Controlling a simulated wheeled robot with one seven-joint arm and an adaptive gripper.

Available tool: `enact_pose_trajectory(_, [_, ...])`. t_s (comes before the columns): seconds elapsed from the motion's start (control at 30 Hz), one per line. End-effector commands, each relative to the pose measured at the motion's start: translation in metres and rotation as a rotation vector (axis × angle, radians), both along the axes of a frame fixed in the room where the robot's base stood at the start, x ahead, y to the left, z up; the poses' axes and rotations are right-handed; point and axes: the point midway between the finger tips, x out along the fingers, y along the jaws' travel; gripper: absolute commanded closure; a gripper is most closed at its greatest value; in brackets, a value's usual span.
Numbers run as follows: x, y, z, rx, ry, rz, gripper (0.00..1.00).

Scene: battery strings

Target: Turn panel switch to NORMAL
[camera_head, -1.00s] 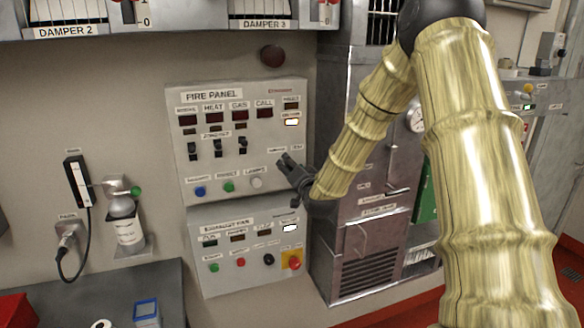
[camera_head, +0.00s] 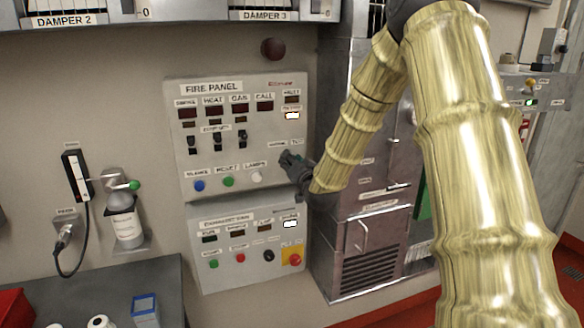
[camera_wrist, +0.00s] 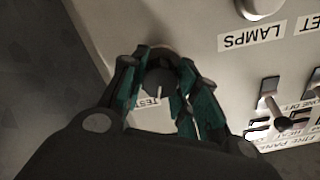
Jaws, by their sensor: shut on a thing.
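The fire panel (camera_head: 262,158) is a pale grey box on the wall. Its switch, a dark round knob (camera_wrist: 160,80) with a light pointer line, sits near the panel's lower right edge. My gripper (camera_head: 288,160) is at this knob, and in the wrist view its fingers (camera_wrist: 160,88) are shut around the knob from both sides. The pointer line runs roughly up and down in that view. A TEST label (camera_wrist: 148,101) shows beside the knob, partly covered by a finger. The NORMAL label cannot be read. In the head view the gripper hides the knob.
A lamps button (camera_head: 257,177) and several toggle switches (camera_head: 217,139) are on the same panel, left of my gripper. The exhaust fan panel (camera_head: 210,280) is just below. A metal cabinet (camera_head: 345,215) stands close on the right, behind my arm.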

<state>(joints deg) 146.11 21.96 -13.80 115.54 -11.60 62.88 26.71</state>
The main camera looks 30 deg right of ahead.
Motion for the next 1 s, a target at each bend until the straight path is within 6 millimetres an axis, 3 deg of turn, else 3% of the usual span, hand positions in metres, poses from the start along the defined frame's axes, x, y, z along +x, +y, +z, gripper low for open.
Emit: enact_pose_trajectory(1.0, [0.0004,0.001,-0.0039,-0.905,0.218,0.001,0.93])
